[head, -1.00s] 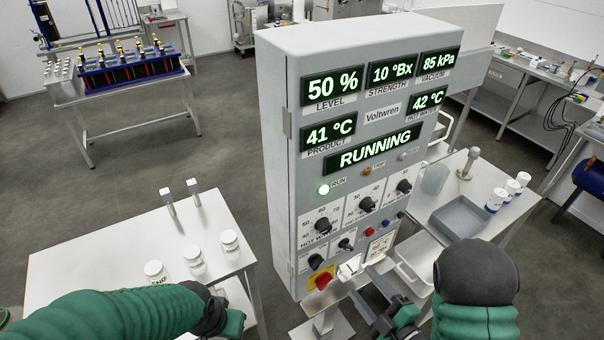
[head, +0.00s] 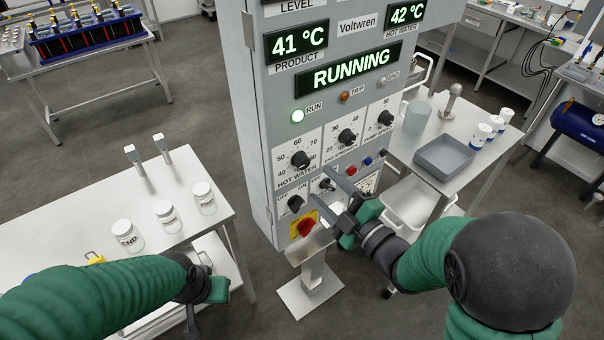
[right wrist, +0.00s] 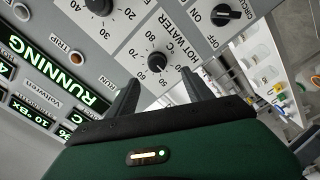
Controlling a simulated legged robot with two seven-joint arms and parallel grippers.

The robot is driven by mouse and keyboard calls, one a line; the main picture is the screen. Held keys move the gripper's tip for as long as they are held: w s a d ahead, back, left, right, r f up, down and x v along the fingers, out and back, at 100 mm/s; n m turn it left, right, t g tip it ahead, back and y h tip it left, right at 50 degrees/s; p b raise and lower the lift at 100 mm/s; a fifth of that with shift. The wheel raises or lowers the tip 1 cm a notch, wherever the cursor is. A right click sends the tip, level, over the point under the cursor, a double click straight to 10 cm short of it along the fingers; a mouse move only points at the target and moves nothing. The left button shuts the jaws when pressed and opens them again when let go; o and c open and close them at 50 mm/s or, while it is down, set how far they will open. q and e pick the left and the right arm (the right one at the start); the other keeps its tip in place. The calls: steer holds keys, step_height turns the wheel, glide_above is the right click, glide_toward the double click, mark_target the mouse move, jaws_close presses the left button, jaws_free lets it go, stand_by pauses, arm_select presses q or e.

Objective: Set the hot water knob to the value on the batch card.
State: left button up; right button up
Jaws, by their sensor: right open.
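The hot water knob (head: 300,160) is a black round knob on the grey control panel, with a scale around it; its pointer is too small to read. It also shows in the right wrist view (right wrist: 156,62), just beyond and between my fingertips. My right gripper (head: 323,188) is open and empty, in front of the panel's lower part; in the right wrist view its fingers (right wrist: 159,80) appear apart, with the knob not gripped.
Other knobs (head: 347,137), a red switch (head: 306,227) and small buttons sit close by on the panel. The hot water display (head: 406,14) reads 42 °C. A white table (head: 85,225) with jars stands left. A bench with a grey tray (head: 445,156) stands right.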

mark_target(305, 165)
steer(key=w, duration=0.1)
steer(key=w+a+p, duration=0.1)
steer(key=w, duration=0.1)
steer(key=w+a, duration=0.1)
steer(key=w, duration=0.1)
steer(key=shift+w+r, duration=0.1)
steer(key=p+x, duration=0.1)
steer(key=x, duration=0.2)
steer(key=shift+s+a, duration=0.2)
steer(key=shift+a, duration=0.35)
steer(key=shift+d, duration=0.5)
steer(key=c, duration=1.3)
arm_select(q)
steer(key=shift+d+r, duration=0.2)
steer(key=shift+r, duration=0.45)
steer(key=shift+d+r, duration=0.2)
steer(key=shift+r, duration=0.4)
arm_select(e)
steer(key=shift+a, duration=0.15)
jaws_close()
